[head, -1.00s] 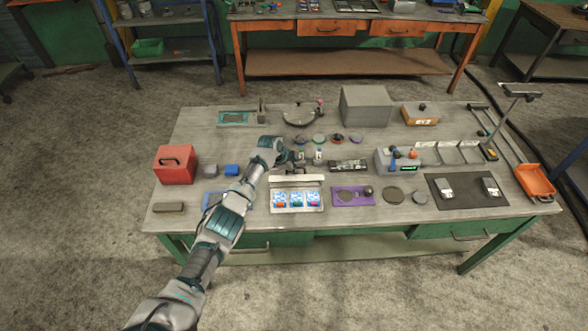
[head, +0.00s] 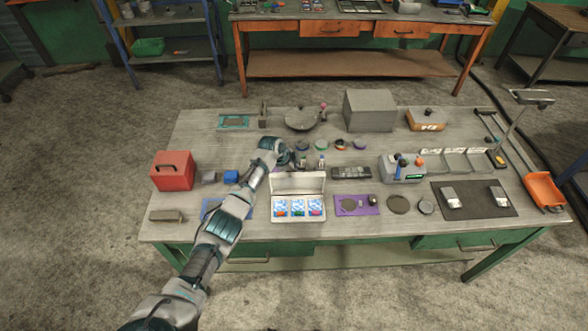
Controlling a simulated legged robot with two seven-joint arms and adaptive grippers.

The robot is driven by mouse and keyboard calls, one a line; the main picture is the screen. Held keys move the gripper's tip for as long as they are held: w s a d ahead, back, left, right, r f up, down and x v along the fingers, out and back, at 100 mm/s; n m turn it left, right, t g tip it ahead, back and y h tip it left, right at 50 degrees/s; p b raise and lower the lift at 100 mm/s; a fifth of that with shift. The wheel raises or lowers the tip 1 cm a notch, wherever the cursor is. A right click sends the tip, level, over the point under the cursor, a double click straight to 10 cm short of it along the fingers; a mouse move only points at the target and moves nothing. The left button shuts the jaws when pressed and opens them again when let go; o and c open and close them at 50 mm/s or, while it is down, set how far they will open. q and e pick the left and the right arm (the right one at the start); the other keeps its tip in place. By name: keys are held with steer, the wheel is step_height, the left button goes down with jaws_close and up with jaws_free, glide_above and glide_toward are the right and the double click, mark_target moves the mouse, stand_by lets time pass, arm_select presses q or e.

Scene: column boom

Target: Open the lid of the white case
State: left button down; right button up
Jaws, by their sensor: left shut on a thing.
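The white case (head: 298,217) stands near the front of the workbench, left of its middle. Its lid (head: 297,183) stands raised at the back, with the pale inner face showing. Inside lie 3 blue-and-white packs (head: 298,207) side by side, with red and green parts at their front. My left gripper (head: 286,162) is at the lid's upper edge, left of its middle, and is shut on the lid. The fingertips are small and partly hidden here, so the exact contact is hard to see. My right gripper is not in view.
Small bottles (head: 321,162) stand just behind the lid, close to my left gripper. Several coloured round pieces (head: 321,144) lie farther back. A purple tray (head: 350,211) sits right of the case. A blue mat (head: 211,207) lies to its left, partly under my arm.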

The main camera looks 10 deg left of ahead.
arm_select(q)
steer(key=shift+w+d+r, duration=0.1)
steer(key=shift+w+r, duration=0.05)
steer(key=shift+w, duration=0.05)
steer(key=c, duration=1.5)
jaws_free()
steer(key=shift+w, duration=0.1)
steer(key=shift+f, duration=0.4)
steer(key=v, duration=1.2)
steer(key=shift+a+r, duration=0.15)
steer(key=shift+a, duration=0.15)
